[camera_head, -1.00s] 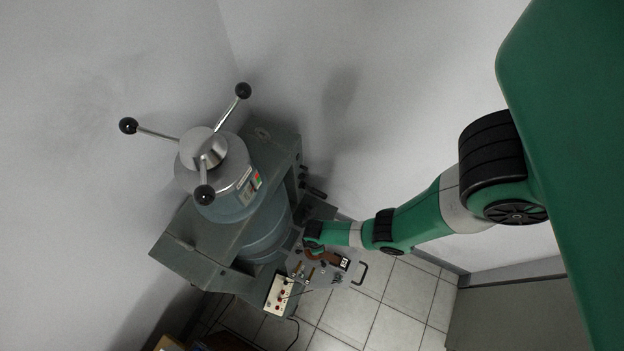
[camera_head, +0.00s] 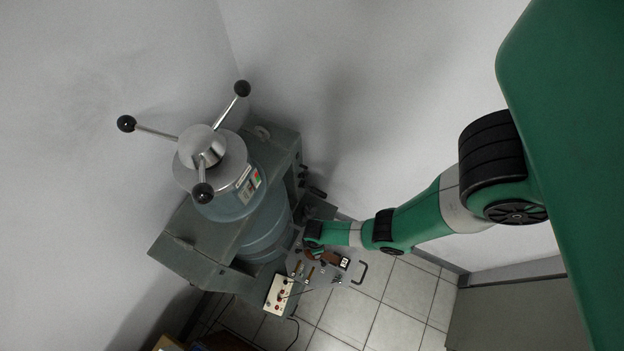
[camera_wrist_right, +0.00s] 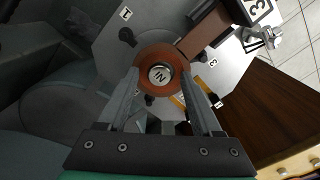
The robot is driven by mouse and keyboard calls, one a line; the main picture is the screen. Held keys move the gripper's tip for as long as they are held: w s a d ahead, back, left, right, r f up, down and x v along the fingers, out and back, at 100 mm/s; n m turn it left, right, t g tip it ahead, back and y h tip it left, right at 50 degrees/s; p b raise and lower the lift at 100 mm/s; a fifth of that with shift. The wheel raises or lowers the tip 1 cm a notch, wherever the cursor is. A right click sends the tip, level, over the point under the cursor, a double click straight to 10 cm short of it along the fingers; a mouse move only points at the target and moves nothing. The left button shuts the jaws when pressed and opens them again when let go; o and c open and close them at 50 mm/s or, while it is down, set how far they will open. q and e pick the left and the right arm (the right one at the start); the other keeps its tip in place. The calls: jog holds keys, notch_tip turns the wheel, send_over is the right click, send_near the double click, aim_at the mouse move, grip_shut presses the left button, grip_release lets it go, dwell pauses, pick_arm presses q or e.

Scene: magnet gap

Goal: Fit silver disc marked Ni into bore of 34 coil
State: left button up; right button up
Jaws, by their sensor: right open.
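The silver disc (camera_wrist_right: 160,75) marked Ni sits inside the ring of the brown coil in the right wrist view, with a dark band around it. I cannot tell how deep it sits in the bore. The brown coil (camera_wrist_right: 145,61) has a handle running up and right to a white 34 label (camera_wrist_right: 262,9); the label also shows in the head view (camera_head: 344,263). My right gripper (camera_wrist_right: 158,70) is open, its fingers apart on either side of the disc, over the coil ring. In the head view my right wrist hides much of the coil. My left gripper is not in view.
The coil lies at a grey plate (camera_wrist_right: 113,45) with numbered labels and dark knobs. The large magnet (camera_head: 265,235) with its three-armed handwheel (camera_head: 204,150) stands left of my right arm. Wall stands behind.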

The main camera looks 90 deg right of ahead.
notch_tip(320, 180, up, 12)
jog(key=p, duration=1.1)
